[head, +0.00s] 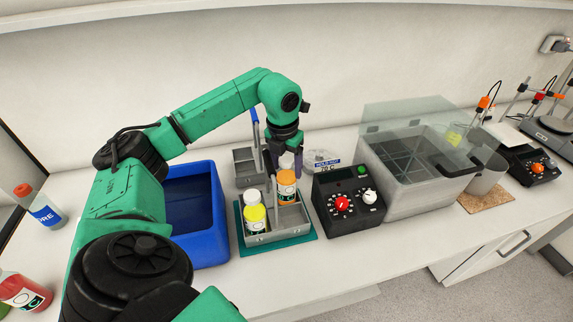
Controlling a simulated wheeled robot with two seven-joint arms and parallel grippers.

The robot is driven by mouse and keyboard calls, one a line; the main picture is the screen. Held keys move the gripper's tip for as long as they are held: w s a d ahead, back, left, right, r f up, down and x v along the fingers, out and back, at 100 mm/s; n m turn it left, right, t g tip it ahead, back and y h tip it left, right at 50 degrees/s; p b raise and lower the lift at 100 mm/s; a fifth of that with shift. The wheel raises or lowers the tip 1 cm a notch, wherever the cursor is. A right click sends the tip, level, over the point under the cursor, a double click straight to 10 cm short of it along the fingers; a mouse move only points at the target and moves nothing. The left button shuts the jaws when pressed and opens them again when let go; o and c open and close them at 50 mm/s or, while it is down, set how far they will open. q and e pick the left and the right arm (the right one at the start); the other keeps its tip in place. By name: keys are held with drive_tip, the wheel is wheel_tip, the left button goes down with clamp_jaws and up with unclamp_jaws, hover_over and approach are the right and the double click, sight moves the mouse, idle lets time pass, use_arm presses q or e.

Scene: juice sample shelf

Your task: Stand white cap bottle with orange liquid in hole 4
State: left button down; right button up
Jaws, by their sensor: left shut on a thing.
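The bottle with orange liquid (287,188) is upright at the back right of a grey metal carrier (283,226). My left gripper (286,162) points down from above and is shut on its top, which hides most of the cap. I cannot tell whether the bottle's base rests on the carrier's floor or which hole number it is at. Bottles with yellow liquid and white caps (255,216) stand in the carrier's left part. My right gripper is not in view.
The carrier sits on a teal mat (308,236). A blue bin (205,252) is to its left, a black control box (350,210) to its right, then a lidded water bath (390,185). An upright post with a blue top (255,118) rises beside my gripper. The front counter is clear.

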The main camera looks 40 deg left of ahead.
use_arm(q)
drive_tip(key=shift+f+b, duration=0.6)
drive_tip(key=shift+f, duration=0.3)
unclamp_jaws()
drive_tip(key=shift+s, duration=0.1)
drive_tip(key=shift+d, duration=0.15)
drive_tip(key=r, duration=0.5)
drive_tip(key=r+b, duration=0.1)
drive_tip(key=r, duration=0.2)
drive_tip(key=shift+s+d+r, duration=0.1)
drive_tip(key=shift+s+d, duration=0.05)
drive_tip(key=shift+s, duration=0.25)
wheel_tip(320, 180, up, 6)
drive_tip(key=p, duration=0.2)
drive_tip(key=shift+s+r+p, duration=0.2)
drive_tip(key=shift+s+p, duration=0.15)
drive_tip(key=shift+s, duration=0.05)
